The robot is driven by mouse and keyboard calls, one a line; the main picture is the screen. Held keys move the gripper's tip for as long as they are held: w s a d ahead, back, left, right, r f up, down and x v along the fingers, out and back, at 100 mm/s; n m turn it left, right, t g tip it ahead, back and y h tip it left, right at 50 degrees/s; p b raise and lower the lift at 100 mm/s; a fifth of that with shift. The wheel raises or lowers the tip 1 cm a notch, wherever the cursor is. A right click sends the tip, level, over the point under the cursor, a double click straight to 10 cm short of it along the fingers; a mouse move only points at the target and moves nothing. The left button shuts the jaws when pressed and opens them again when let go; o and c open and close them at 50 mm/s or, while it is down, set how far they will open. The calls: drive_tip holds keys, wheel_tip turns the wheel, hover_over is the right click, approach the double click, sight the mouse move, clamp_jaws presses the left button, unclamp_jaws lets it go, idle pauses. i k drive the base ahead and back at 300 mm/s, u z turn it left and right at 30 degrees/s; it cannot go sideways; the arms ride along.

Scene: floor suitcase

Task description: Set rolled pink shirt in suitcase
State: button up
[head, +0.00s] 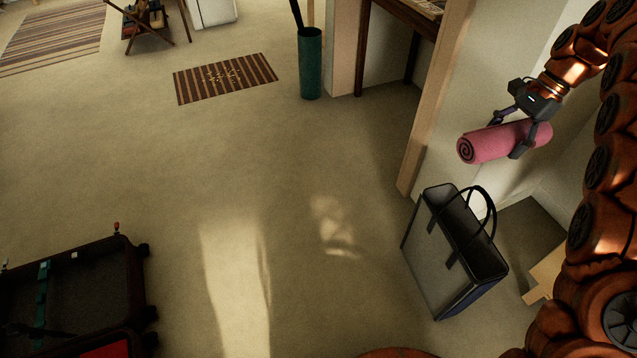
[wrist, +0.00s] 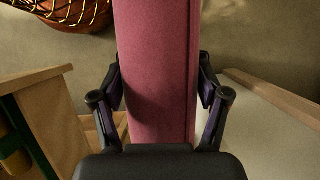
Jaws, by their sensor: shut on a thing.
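The rolled pink shirt (head: 490,143) is held in the air at the upper right of the head view, its spiral end facing left. My gripper (head: 510,137) is shut on it around its middle. In the wrist view the pink roll (wrist: 158,70) runs between the fingers, which press on both its sides. The open suitcase (head: 95,275) lies on the floor at the lower left of the head view, far from my gripper. It is dark inside, with a teal strap and a red item at its lower edge. Part of it is cut off by the frame.
A dark tote bag (head: 450,250) stands on the floor below my gripper. A wall edge (head: 437,95) is beside the roll. A green umbrella stand (head: 311,65) and striped mat (head: 226,78) are at the back. The carpet (head: 240,180) between bag and suitcase is clear.

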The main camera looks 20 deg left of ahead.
sight(104, 305)
drive_tip(key=u, duration=1.85)
drive_tip(key=i, duration=1.45)
drive_tip(key=u, duration=2.65)
